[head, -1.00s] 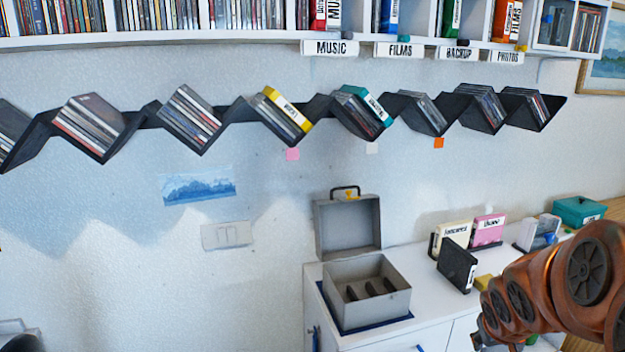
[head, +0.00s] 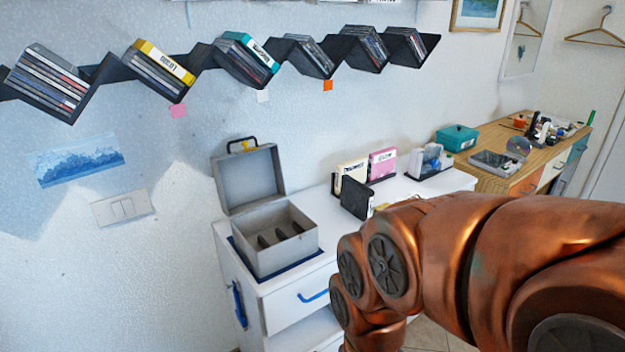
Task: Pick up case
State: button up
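Several cases are in view, and the frames do not show which one the task means. A black case (head: 356,198) stands upright on the white cabinet, partly hidden by my copper-coloured arm. Behind it stand a cream case (head: 352,172) and a pink case (head: 383,163). On the zigzag wall shelf, a yellow-edged case (head: 164,62) and a teal-edged case (head: 250,49) lean in separate slots, each with a white label. My arm fills the lower right of the head view. My gripper is not visible.
An open grey box (head: 277,245) with its lid up stands on the white cabinet (head: 232,275) at left. A teal box (head: 457,138) and a disc tray (head: 494,162) sit on the wooden desk at right. The zigzag shelf (head: 113,70) juts from the wall.

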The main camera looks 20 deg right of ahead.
aim_at(357, 198)
jog(key=k, duration=1.2)
jog(key=u, duration=0.7)
jog(key=i, duration=1.15)
jog(key=z, duration=0.75)
jog(key=i, duration=0.6)
jog(key=z, duration=0.55)
